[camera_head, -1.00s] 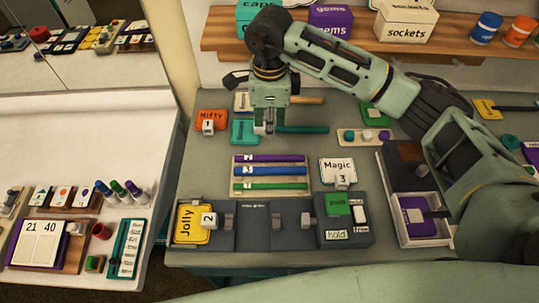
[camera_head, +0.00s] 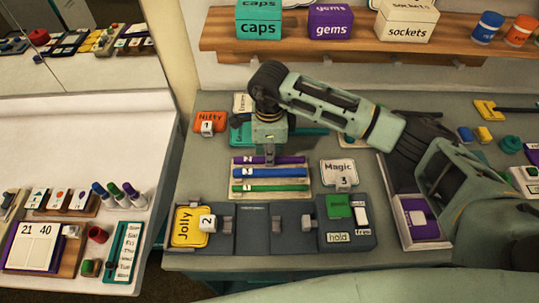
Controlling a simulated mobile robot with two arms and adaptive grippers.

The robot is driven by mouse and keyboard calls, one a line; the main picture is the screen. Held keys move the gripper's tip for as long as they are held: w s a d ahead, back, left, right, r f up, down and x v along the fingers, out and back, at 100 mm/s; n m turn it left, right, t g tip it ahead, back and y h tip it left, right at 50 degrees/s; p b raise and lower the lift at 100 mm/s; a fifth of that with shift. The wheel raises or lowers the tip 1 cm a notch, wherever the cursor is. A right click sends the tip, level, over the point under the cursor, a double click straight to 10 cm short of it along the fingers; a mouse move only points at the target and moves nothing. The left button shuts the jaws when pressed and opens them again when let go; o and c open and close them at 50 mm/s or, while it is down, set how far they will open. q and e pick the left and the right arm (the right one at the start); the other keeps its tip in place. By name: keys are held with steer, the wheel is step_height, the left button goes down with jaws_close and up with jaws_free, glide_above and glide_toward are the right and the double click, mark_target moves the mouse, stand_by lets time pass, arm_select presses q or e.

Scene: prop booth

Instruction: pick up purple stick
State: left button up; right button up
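The purple stick (camera_head: 291,159) lies in the back row of a pale rack (camera_head: 303,181), with a small numbered tag near its left end. A blue stick (camera_head: 290,172) and a green stick (camera_head: 290,187) lie in the rows in front of it. My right gripper (camera_head: 269,158) comes down from above over the middle of the purple stick and covers part of it. Its fingertips are at or just above the stick; I cannot tell whether they touch or how far apart they are. My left gripper is not in view.
A dark fixture (camera_head: 253,230) with a yellow Jolly card (camera_head: 187,227) stands in front of the rack. A Magic card (camera_head: 338,173) is to the right and an orange Nifty card (camera_head: 210,121) is back left. A teal stick (camera_head: 312,131) lies behind, partly hidden.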

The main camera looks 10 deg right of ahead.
steer(key=shift+f, duration=0.5)
jaws_close()
steer(key=shift+r, duration=0.15)
